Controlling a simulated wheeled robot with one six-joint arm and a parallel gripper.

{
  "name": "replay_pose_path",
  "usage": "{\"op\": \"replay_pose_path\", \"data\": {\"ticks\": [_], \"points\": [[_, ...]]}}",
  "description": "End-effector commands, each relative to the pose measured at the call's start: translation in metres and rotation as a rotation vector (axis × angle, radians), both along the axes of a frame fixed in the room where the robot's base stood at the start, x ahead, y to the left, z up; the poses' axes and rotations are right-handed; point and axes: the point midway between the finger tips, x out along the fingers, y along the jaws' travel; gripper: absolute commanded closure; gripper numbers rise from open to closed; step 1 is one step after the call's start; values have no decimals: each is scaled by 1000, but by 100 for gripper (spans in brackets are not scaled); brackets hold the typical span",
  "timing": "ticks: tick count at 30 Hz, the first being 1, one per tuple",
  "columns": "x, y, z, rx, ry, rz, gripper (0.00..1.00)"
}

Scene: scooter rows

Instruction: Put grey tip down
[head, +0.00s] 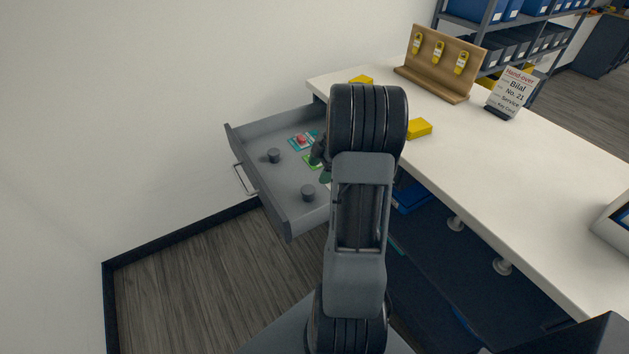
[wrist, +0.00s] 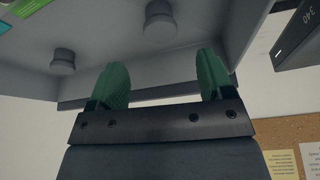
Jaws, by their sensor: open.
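Two short dark grey round pieces stand in the open grey drawer (head: 262,182). One grey piece (head: 274,155) is toward the back left, the other grey piece (head: 308,192) nearer the front; I cannot tell which, if either, is the grey tip. The wrist view shows two such pieces, one at the upper left (wrist: 63,60) and one at the top middle (wrist: 160,22). My gripper (wrist: 162,75) has green fingertips set wide apart, with nothing between them. In the head view my gripper (head: 322,168) is over the drawer's right side, partly hidden by my arm.
Yellow blocks (head: 419,128), a wooden rack with yellow tags (head: 437,65) and a hand-over sign (head: 511,92) stand on the white counter (head: 500,160).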

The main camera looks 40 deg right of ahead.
Motion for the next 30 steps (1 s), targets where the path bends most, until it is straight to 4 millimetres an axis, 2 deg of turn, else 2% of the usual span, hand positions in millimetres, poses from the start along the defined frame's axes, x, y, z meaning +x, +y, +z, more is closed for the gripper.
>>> {"op": "replay_pose_path", "data": {"ticks": [6, 8, 10, 14, 16, 21, 25, 30], "points": [[-2, -6, 21, -4, 2, -4, 26], [-2, 0, 28, -11, 12, -21, 26], [-1, 14, 37, -27, 39, -68, 26], [-5, 63, 60, -83, 106, -231, 26], [-12, 95, 73, -117, 137, -356, 26], [-41, 163, 92, -172, 155, -678, 26], [-67, 199, 98, -165, 137, -899, 26], [-94, 226, 98, -117, 106, -1112, 26]]}}
